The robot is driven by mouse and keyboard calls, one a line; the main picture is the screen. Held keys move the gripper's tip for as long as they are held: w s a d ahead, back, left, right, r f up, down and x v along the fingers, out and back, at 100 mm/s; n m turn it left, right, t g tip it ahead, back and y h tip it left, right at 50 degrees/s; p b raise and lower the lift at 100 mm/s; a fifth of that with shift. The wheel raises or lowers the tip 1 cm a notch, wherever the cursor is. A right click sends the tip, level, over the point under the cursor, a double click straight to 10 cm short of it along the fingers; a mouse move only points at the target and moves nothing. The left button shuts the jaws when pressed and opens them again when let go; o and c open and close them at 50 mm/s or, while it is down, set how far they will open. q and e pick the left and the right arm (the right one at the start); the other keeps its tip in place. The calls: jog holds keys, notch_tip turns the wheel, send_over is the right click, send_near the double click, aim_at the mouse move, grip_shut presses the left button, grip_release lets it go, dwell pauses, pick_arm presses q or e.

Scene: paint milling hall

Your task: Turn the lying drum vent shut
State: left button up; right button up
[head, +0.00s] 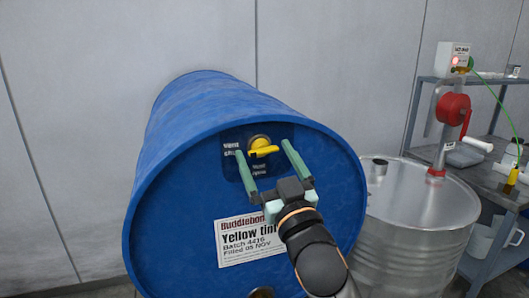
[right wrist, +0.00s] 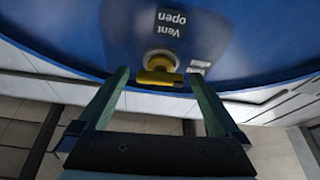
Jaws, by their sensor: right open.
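The blue drum (head: 175,180) lies on its side with its round end facing me. Its yellow vent handle (head: 264,151) sits high on that end, with its bar lying roughly level. A "Vent shut" mark (head: 231,149) is left of the handle and a "Vent open" mark (head: 260,169) is below it. My right gripper (head: 263,148) is open, with one finger on each side of the handle. In the right wrist view the handle (right wrist: 160,77) shows between the fingertips, with a gap on both sides. My left gripper is out of view.
A paper label (head: 250,238) is on the drum end below my gripper. A metal vessel (head: 420,215) stands close on the right. A plain wall is behind.

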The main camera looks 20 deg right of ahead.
jog(key=shift+c, duration=0.4)
jog(key=c, duration=1.2)
jog(key=shift+c, duration=0.2)
jog(key=shift+m, duration=0.5)
jog(key=shift+m+h, duration=0.4)
jog(key=shift+m, duration=0.2)
jog(key=o, duration=1.3)
jog(key=shift+f, duration=0.1)
